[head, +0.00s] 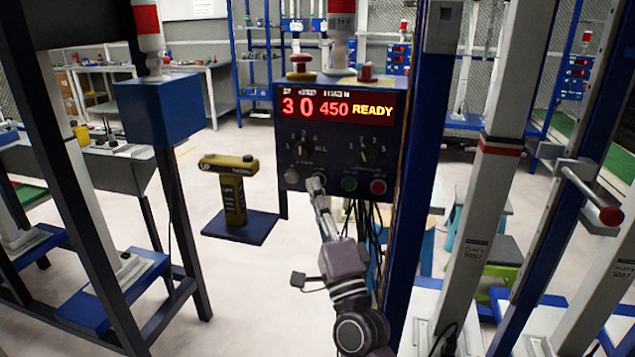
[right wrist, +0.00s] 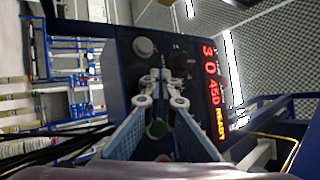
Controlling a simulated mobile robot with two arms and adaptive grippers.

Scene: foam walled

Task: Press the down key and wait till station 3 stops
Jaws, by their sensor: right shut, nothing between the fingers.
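The blue-grey control box (head: 335,140) carries a lit red and yellow display (head: 335,106) reading 3, 0, 450 and READY. Below it are two selector knobs and a lower row with a green button (head: 348,183) and a red button (head: 378,187). A yellow pedestal (head: 232,190) left of the box has a top bar marked UP at its left end; the marking at its other end is unclear. My right gripper (head: 317,184) is shut and empty at the box's lower row, left of the green button. In the right wrist view its fingertips (right wrist: 161,88) meet before the panel; contact is unclear.
A dark blue post (head: 405,200) stands close on the right of the box. Cables hang below the box. A blue block (head: 160,108) on a frame stands at the left. Light floor lies open around the pedestal's base plate (head: 241,226).

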